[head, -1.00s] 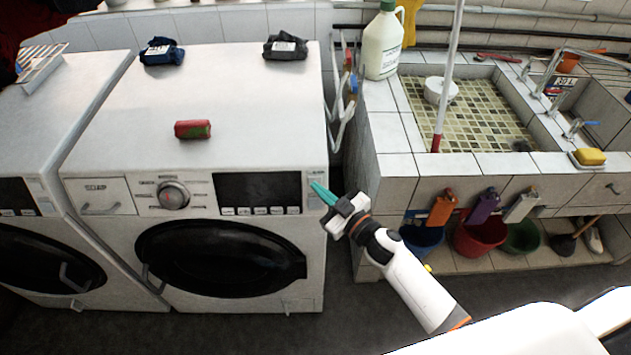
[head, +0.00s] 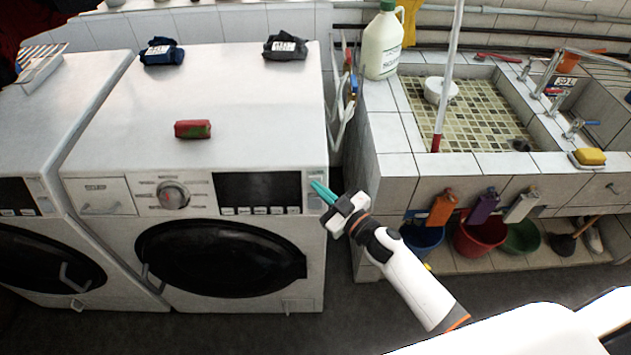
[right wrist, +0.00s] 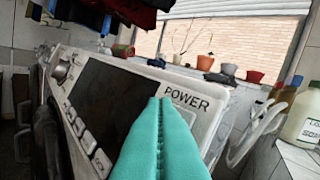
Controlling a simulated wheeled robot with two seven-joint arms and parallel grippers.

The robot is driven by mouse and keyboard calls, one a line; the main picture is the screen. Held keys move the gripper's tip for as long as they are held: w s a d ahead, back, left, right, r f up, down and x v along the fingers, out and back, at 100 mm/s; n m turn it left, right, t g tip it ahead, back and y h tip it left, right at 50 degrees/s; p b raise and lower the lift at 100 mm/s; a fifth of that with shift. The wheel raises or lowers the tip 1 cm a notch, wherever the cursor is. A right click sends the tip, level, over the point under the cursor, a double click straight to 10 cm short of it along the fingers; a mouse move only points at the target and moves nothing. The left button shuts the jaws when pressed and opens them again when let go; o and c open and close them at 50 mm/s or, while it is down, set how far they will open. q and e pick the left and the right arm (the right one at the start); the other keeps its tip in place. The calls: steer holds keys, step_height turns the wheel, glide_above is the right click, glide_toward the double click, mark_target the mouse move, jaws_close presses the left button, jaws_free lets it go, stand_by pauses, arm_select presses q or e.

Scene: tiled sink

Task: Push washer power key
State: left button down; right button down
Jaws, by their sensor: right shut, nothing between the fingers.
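The white washer (head: 110,235) stands in the middle left of the head view, with a dial, a dark display (head: 257,188) and a round black door. Its power key (head: 317,178) is at the right end of the control panel. In the right wrist view the word POWER (right wrist: 187,99) shows on the panel just beyond my fingertips. My right gripper (head: 318,186) is shut and empty, its teal fingers (right wrist: 160,140) together and pointing at the key. The fingertips cover part of the key, and I cannot tell whether they touch it. My left gripper is not in view.
A red-green item (head: 192,129) and two dark folded cloths lie on the washer top. A second washer (head: 40,150) stands at the left. A tiled sink (head: 395,135) with a large bottle (head: 382,45) is at the right, with a gap between it and the washer.

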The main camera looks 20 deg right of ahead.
steer(key=shift+w+f, duration=0.1)
steer(key=shift+w, duration=0.2)
steer(key=shift+d, duration=0.1)
stand_by(0.3)
steer(key=shift+s+r+p, duration=0.2)
steer(key=shift+s+p, duration=0.1)
steer(key=shift+s, duration=0.15)
steer(key=shift+a, duration=0.2)
steer(key=s+a+r+p, duration=0.1)
steer(key=s+r+p, duration=0.1)
steer(key=s, duration=0.3)
steer(key=shift+s+a+p, duration=0.25)
steer(key=shift+p, duration=0.45)
steer(key=shift+f, duration=0.1)
